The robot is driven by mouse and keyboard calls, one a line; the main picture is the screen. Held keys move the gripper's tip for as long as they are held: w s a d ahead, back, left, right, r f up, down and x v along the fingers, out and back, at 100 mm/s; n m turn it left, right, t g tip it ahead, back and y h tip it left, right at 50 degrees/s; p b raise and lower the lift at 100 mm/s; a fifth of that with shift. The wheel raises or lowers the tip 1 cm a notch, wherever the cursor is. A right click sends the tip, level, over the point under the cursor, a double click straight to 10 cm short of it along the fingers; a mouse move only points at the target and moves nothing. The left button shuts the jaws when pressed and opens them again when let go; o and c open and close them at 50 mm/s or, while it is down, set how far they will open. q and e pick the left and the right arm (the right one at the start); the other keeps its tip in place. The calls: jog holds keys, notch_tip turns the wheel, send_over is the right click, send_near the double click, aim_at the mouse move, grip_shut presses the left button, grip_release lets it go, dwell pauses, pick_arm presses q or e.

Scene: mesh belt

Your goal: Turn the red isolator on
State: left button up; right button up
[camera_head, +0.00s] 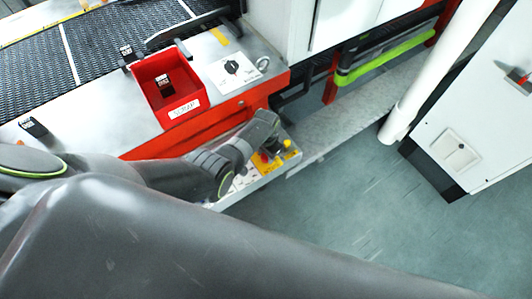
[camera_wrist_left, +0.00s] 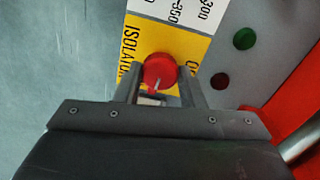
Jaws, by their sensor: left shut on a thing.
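The red isolator (camera_wrist_left: 160,70) is a round red knob on a yellow label plate (camera_wrist_left: 196,48) marked ISOLATOR in the left wrist view. My left gripper (camera_wrist_left: 158,88) is shut on the knob, with one finger on each side of it. In the head view, my left gripper (camera_head: 272,140) is over the panel at the end of the machine, next to the yellow plate (camera_head: 290,158). The gripper and wrist partly hide the knob there. The right gripper does not show in either view.
A green button (camera_wrist_left: 243,39) and a dark red button (camera_wrist_left: 220,80) sit beside the plate. A red bin (camera_head: 168,112) stands by the mesh belt (camera_head: 110,45), near a black rotary switch (camera_head: 232,67). A white cabinet (camera_head: 480,120) stands at right; the floor between is clear.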

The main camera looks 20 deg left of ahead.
pick_arm(q)
jog(key=o, duration=1)
jog(key=shift+r+p, duration=0.3)
jog(key=shift+r, duration=0.2)
notch_tip(320, 180, up, 7)
jog(key=shift+r+p, duration=0.15)
jog(key=shift+p, duration=0.9)
notch_tip(320, 180, up, 9)
jog(key=shift+r, duration=0.1)
